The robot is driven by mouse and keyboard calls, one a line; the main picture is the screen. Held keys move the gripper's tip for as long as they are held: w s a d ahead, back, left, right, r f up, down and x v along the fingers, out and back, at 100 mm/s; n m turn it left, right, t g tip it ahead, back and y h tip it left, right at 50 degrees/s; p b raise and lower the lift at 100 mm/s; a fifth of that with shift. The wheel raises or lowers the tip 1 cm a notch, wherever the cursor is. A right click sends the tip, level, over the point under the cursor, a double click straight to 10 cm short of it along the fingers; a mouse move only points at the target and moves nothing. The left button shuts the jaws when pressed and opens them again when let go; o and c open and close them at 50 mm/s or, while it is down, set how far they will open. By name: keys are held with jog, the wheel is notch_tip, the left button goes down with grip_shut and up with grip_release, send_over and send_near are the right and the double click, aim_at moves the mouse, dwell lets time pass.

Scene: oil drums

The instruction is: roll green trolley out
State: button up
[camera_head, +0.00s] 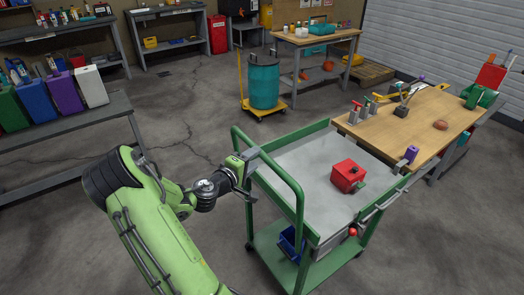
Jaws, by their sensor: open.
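The green trolley (310,137) stands in front of me, with a grey top shelf, a lower green shelf and a curved green push handle (296,193) at its near left side. A red box (348,176) sits on its top, and a blue bin (290,242) sits on its lower shelf. The trolley's far right side is close against the wooden workbench; I cannot tell whether they touch. My gripper (249,170) is open at the trolley's left edge, beside the handle. Its fingertips are small and partly hidden, and I cannot tell whether they touch the trolley.
The wooden workbench (405,128) with tools is at right. A teal drum (264,82) stands on a yellow dolly (266,111) behind the trolley. A grey bench (70,128) with several coloured cans is at left. Concrete floor is clear left of and behind the trolley.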

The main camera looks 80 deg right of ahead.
jog(key=x, duration=0.6)
jog(key=shift+s+d, duration=0.25)
jog(key=shift+d, duration=0.1)
jog(key=shift+f, duration=0.1)
jog(key=shift+c, duration=0.5)
grip_shut()
